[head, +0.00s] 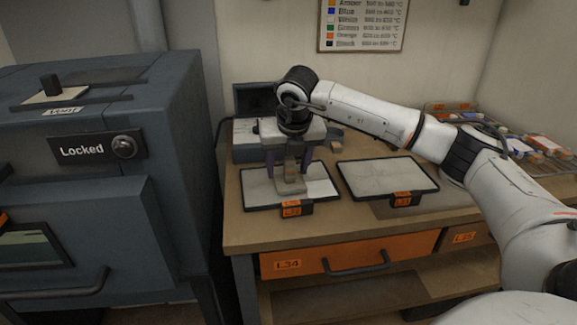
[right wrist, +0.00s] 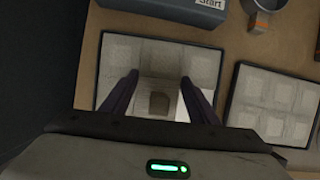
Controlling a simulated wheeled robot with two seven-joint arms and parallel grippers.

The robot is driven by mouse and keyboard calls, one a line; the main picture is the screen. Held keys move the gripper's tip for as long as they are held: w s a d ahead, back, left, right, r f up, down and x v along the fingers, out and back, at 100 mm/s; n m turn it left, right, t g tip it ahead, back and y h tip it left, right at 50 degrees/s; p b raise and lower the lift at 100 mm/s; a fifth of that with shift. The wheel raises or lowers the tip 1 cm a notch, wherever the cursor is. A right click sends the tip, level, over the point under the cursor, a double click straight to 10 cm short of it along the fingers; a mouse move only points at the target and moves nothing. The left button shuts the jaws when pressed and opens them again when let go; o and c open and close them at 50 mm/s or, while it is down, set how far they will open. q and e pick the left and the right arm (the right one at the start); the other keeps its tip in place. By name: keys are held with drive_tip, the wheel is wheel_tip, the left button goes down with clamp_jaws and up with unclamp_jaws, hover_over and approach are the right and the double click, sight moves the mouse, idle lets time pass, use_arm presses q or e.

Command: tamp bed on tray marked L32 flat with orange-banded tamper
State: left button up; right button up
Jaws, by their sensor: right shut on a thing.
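My right gripper (head: 290,165) points down over the left tray (head: 248,200) on the bench. It is shut on the tamper (head: 292,186), whose pale, flat foot is low over the tray's bed; I cannot tell whether it touches. No orange band can be made out on it. The tamper also shows between the dark fingers in the right wrist view (right wrist: 160,101). The left tray has a dark rim, a whitish bed with faint square marks and an orange tag, too small to read surely. My left gripper is out of view.
A second tray (head: 388,178) with a pale, square-marked bed lies to the right. A grey device marked Start (right wrist: 190,10) stands behind. A blue-grey kiln (head: 100,190) marked Locked is at left. Coloured items (head: 500,140) sit in a rack at the back right.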

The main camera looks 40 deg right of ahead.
drive_tip(key=shift+f+b, duration=0.45)
drive_tip(key=shift+f, duration=0.2)
drive_tip(key=shift+f, duration=0.35)
idle(0.4)
drive_tip(key=shift+r, duration=0.1)
drive_tip(key=shift+r+p, duration=0.5)
drive_tip(key=shift+r, duration=0.55)
drive_tip(key=shift+w+a, duration=0.5)
drive_tip(key=shift+a, duration=0.4)
drive_tip(key=shift+w+a, duration=0.5)
drive_tip(key=shift+a, duration=0.4)
drive_tip(key=shift+w+a, duration=0.5)
drive_tip(key=shift+a, duration=0.4)
drive_tip(key=shift+f, duration=0.1)
